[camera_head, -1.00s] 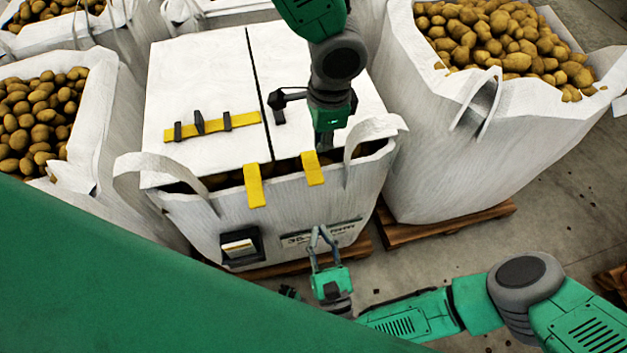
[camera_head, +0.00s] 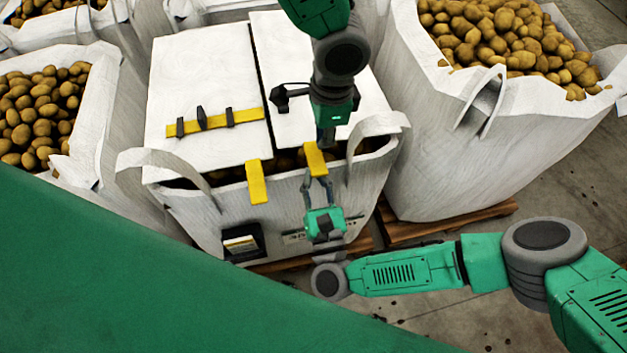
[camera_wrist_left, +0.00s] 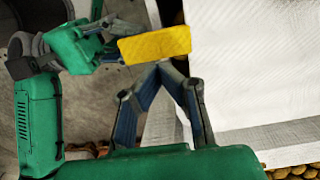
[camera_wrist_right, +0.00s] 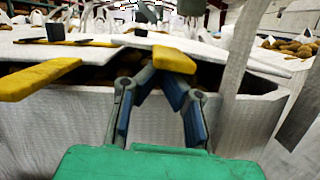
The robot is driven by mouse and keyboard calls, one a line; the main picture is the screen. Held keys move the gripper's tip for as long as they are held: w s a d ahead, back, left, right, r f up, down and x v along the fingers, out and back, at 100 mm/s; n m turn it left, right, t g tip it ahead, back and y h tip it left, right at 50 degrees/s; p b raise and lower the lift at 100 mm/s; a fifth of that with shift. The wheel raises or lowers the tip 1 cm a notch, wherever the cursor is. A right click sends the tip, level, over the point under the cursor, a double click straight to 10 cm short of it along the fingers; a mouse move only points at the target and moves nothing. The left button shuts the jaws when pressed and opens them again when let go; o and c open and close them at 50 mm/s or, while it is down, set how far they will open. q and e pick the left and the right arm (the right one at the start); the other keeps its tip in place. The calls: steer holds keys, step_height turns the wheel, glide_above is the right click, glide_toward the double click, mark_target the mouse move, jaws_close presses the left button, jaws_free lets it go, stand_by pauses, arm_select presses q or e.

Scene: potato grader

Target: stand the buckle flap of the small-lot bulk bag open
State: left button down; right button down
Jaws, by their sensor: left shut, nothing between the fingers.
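The small-lot bulk bag (camera_head: 215,215) stands in the middle of the head view, with two white top panels. The left panel (camera_head: 200,80) lies flat and carries a yellow strip (camera_head: 215,122) with black buckle pieces. A yellow tab (camera_head: 257,182) hangs over the front edge; another yellow tab (camera_head: 316,160) sits at the right panel (camera_head: 290,55). My left gripper (camera_head: 325,146) is shut and empty, beside the right tab, which also shows in the left wrist view (camera_wrist_left: 155,45). My right gripper (camera_head: 319,180) is just in front of that tab, its fingertips narrowly apart. Contact is unclear.
Potato-filled bags stand left (camera_head: 35,110) and right (camera_head: 480,130), close to this bag. Two handle loops (camera_head: 165,160) (camera_head: 375,125) rise at its front corners. A pallet (camera_head: 450,220) and bare floor show at the right.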

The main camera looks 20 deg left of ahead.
steer(key=shift+r, duration=0.1)
steer(key=shift+r+m, duration=0.5)
steer(key=shift+r, duration=0.1)
arm_select(q)
steer(key=shift+c, duration=0.7)
jaws_free()
